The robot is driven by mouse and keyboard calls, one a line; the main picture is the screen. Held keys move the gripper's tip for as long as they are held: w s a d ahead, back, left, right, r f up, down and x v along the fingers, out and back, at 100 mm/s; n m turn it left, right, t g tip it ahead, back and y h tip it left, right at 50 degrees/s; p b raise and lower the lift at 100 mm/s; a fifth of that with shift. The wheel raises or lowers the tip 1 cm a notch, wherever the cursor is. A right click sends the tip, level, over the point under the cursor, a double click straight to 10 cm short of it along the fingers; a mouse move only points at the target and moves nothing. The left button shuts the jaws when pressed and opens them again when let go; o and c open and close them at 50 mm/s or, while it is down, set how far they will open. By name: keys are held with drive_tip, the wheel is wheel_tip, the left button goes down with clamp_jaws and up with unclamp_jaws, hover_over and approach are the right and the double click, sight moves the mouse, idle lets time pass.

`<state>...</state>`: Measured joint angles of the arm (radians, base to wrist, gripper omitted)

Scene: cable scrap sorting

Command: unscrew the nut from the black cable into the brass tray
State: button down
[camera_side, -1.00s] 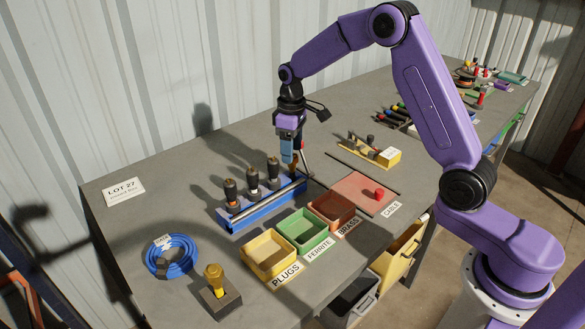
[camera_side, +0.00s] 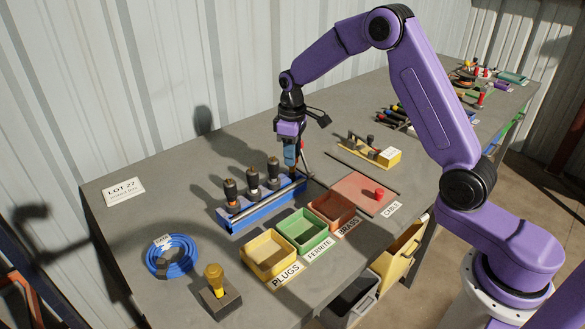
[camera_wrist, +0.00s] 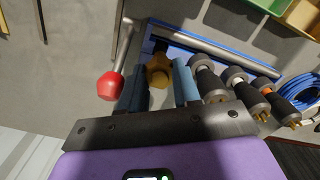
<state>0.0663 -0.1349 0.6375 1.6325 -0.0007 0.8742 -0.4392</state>
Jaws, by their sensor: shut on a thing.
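My gripper (camera_side: 291,160) is low over the right end of the blue rack (camera_side: 235,222). In the wrist view its two blue-grey fingers (camera_wrist: 160,88) are shut on a yellow-brass nut (camera_wrist: 158,70), one on each side. The black cable under the nut is hidden by the nut and fingers. The brass tray (camera_side: 345,221), a brown-red box labelled BRASS, sits to the lower right of the gripper. I cannot make out anything in it.
Three black cable ends (camera_side: 252,178) stand in the rack beside my gripper. A red-knobbed lever (camera_wrist: 110,86) is close to one finger. Green (camera_side: 302,244) and yellow (camera_side: 268,270) trays adjoin the brass one. A red pad (camera_side: 350,188) holds a red piece (camera_side: 379,194).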

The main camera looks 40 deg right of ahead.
drive_tip(key=n, duration=0.6)
drive_tip(key=shift+r+n, duration=0.1)
drive_tip(key=shift+n, duration=0.3)
drive_tip(key=n, duration=0.5)
drive_tip(key=shift+a, duration=0.1)
drive_tip(key=n, duration=1.2)
drive_tip(key=c, duration=0.7)
unclamp_jaws()
drive_tip(key=shift+r, duration=1.5)
